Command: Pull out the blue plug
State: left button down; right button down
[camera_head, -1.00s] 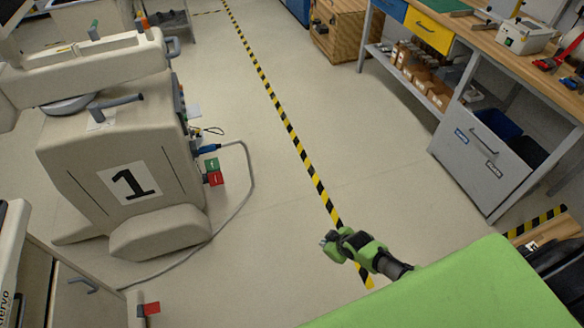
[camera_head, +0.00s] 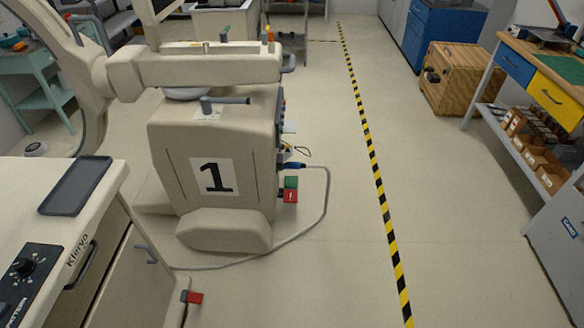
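The blue plug (camera_head: 291,165) sits in the right side of the beige cart marked 1 (camera_head: 214,222). A grey cable (camera_head: 325,205) runs from it, hangs down and curves across the floor behind the near cart. A green block (camera_head: 291,182) and a red block (camera_head: 290,196) are just below the plug. The socket around the plug is too small to make out. Neither of my grippers is in view.
A near cart with a dark tray (camera_head: 76,185) and a control panel (camera_head: 25,268) fills the lower left. Open floor with a yellow-black stripe (camera_head: 376,170) lies right of cart 1. A wooden crate (camera_head: 457,80) and workbench (camera_head: 545,75) stand at the right.

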aim_at(297, 165)
jog(key=i+l+u, duration=0.1)
jog(key=i+l, duration=0.2)
jog(key=l, duration=0.2)
jog(key=i+l, duration=0.25)
jog(key=l, duration=0.3)
jog(key=i+l+u, duration=0.15)
jog(key=i+l, duration=0.15)
jog(key=l, duration=0.2)
jog(key=i+l+u, duration=0.1)
jog(key=i+l, duration=0.15)
jog(key=l, duration=0.3)
jog(key=i+l, duration=0.2)
jog(key=l, duration=0.35)
jog(key=i+l+u, duration=0.15)
jog(key=l, duration=0.45)
jog(key=i+l+u, duration=0.1)
jog(key=i+l, duration=0.2)
jog(key=l, duration=0.3)
jog(key=i+l, duration=0.15)
jog(key=l, duration=0.45)
jog(key=u, duration=0.05)
